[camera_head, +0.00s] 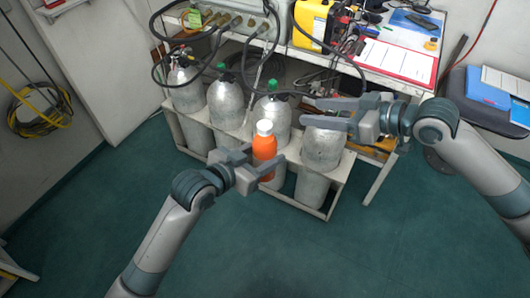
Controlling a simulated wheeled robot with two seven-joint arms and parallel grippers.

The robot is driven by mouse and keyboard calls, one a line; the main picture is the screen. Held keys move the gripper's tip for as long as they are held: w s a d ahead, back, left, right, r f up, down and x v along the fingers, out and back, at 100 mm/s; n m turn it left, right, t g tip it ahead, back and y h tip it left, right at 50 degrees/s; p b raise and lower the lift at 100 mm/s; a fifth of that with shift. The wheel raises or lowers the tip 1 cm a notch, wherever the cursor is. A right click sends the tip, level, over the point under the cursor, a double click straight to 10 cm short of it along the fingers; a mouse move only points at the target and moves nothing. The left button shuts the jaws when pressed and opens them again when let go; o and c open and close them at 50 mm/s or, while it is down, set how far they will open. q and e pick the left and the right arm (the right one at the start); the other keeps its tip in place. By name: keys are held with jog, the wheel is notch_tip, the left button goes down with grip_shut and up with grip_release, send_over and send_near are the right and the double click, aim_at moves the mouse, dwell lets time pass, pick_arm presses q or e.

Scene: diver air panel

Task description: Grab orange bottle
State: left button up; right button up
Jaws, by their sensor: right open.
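The orange bottle (264,147) with a white cap is upright in front of the grey cylinders, near the middle of the view. My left gripper (262,160) has its fingers on either side of the bottle and looks shut on it. The near finger crosses in front of the bottle's lower part and hides some of it. My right gripper (312,112) is open and empty, to the right of the bottle and higher in the picture, over the rightmost cylinder.
Several grey cylinders (226,103) stand in a metal rack (340,170) close behind the bottle. Above is a bench with a yellow case (312,24), black hoses and a red-edged clipboard (396,60). The green floor (290,250) in front is clear.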

pick_arm(q)
jog(key=shift+r, duration=0.1)
pick_arm(e)
jog(key=w+d+f+m+t+h, duration=0.25)
jog(key=w+f, duration=0.25)
jog(key=f, duration=0.4)
jog(key=w+d+f+m+t+h, duration=0.1)
jog(key=w+d+f+m, duration=0.3)
jog(key=f, duration=0.6)
jog(key=s+d+f+m+h, duration=0.1)
jog(key=s+d+f+h, duration=0.15)
jog(key=f, duration=0.85)
jog(key=s+d+f+h, duration=0.1)
jog(key=s+d+f, duration=0.15)
jog(key=f, duration=0.95)
jog(key=s+f+g+h, duration=0.2)
jog(key=s+f+g, duration=0.1)
jog(key=s+f, duration=1.45)
jog(key=s+a+f+g, duration=0.1)
jog(key=s+f, duration=0.5)
jog(key=s, duration=0.6)
jog(key=s+a+f+g, duration=0.2)
jog(key=s+f, duration=0.4)
jog(key=s, duration=0.5)
jog(key=shift+s+a+h, duration=0.3)
jog(key=shift+s+a, duration=0.05)
jog(key=shift+a, duration=0.15)
